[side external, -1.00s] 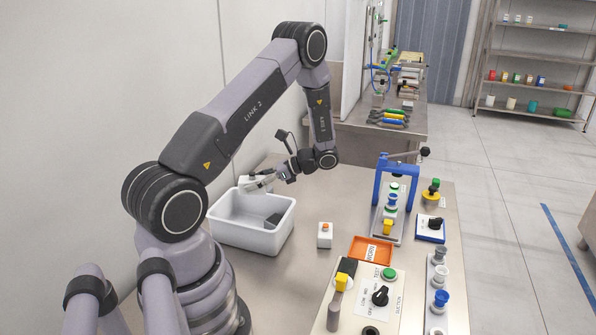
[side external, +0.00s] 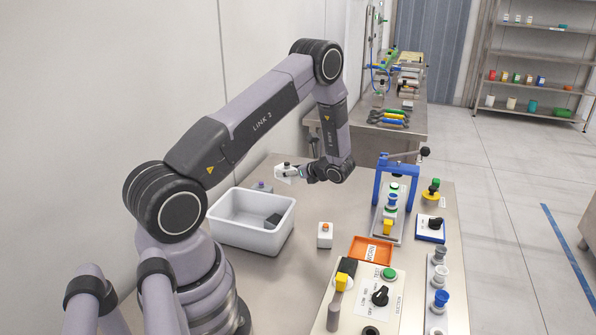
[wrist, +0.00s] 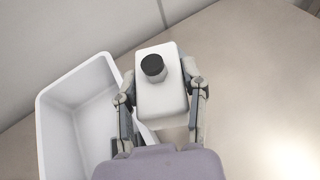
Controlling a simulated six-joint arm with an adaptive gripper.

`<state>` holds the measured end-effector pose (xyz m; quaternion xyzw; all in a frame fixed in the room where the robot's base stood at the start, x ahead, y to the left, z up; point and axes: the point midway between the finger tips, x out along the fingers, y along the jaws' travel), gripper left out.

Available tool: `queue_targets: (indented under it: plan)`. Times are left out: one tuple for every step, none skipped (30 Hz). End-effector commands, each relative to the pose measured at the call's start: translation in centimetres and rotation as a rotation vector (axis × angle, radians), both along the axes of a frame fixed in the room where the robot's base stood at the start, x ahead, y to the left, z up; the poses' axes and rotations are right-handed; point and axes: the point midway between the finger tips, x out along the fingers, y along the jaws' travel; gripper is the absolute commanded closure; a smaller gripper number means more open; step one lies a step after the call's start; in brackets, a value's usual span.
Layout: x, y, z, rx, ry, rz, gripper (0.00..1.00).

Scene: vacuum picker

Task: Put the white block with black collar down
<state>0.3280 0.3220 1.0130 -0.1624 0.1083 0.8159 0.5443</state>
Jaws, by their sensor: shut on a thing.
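The white block with black collar (wrist: 162,102) is between the two fingers of my gripper (wrist: 161,88) in the wrist view. Its dark round collar faces the camera. My gripper (side external: 289,173) is shut on the block, which also shows in the side view (side external: 282,172). There the block is up behind the right part of the white bin (side external: 225,233). In the wrist view the block is just right of the bin (wrist: 52,125), with bare table beyond it. I cannot tell the exact gap below the block.
A small purple-topped item (side external: 262,186) stands behind the bin, partly hidden. A white box with an orange button (side external: 325,236), an orange tray (side external: 371,251) and a blue press frame (side external: 381,178) stand to the right. Bare table lies between.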

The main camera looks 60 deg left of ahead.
Motion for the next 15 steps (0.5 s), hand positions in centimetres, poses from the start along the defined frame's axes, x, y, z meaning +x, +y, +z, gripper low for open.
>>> queue_targets:
  plan:
    - [0.8, 0.9, -0.7, 0.002, -0.002, 0.003, 0.96]
    - [1.4, 1.5, -1.0, 0.002, -0.003, 0.004, 0.96]
    - [2.1, 2.3, -1.5, 0.002, -0.003, 0.004, 0.96]
    - [2.7, 2.8, -1.8, 0.002, -0.002, 0.003, 0.96]
    - [3.2, 3.3, -2.1, 0.002, -0.003, 0.004, 0.96]
    - [3.9, 4.0, -2.6, 0.002, -0.003, 0.004, 0.96]
    - [4.4, 4.5, -2.8, 0.002, -0.003, 0.004, 0.96]
    - [4.9, 4.9, -3.2, 0.002, -0.001, 0.003, 0.96]
    - [5.4, 5.5, -3.9, 0.001, 0.0, 0.002, 0.96]
    - [5.8, 5.8, -4.6, 0.001, 0.0, 0.002, 0.96]
    - [6.1, 6.1, -5.2, 0.0, 0.001, 0.003, 0.96]
    - [6.5, 6.5, -5.9, 0.001, 0.001, 0.003, 0.96]
    - [6.8, 6.8, -6.4, 0.001, 0.001, 0.003, 0.96]
    - [7.0, 7.1, -6.7, 0.001, 0.001, 0.003, 0.96]
    - [7.3, 7.3, -7.2, 0.001, 0.001, 0.003, 0.96]
